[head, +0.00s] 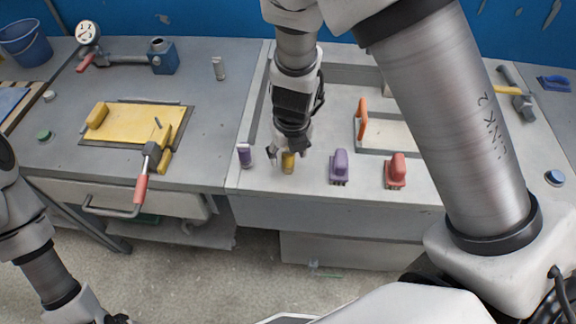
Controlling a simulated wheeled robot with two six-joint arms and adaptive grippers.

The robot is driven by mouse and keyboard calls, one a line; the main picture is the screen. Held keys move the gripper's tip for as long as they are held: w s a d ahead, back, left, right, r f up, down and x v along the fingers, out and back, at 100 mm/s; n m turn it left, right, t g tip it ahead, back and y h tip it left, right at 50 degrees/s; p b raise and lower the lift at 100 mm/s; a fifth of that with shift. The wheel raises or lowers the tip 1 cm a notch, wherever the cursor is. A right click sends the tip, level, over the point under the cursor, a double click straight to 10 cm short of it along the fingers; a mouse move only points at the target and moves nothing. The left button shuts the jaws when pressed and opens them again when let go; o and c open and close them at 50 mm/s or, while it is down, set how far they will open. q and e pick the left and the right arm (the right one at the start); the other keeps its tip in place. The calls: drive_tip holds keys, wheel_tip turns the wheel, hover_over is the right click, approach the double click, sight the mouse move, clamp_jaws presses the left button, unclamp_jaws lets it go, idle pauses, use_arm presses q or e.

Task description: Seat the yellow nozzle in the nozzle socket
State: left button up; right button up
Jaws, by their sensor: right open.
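The yellow nozzle (288,162) stands near the front edge of the right-hand bench, a small upright cylinder. My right gripper (289,152) points down over it with its fingers apart, around or just above its top. The gripper partly hides the nozzle, and I cannot tell if a finger touches it. A blue block (164,62) with a round upright opening on top, at the back of the left-hand bench, looks like the nozzle socket. A pipe joins it to a gauge. My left gripper (117,319) is cut off at the bottom edge, low beside the bench.
A purple nozzle (245,155) stands left of the yellow one, and a grey one (218,68) stands farther back. Purple (339,167) and red (396,171) brushes stand to the right. A yellow panel (140,120) with a red-handled clamp (142,188) lies on the left bench.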

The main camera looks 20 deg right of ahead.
drive_tip(key=shift+f, duration=0.5)
drive_tip(key=shift+r, duration=0.1)
clamp_jaws()
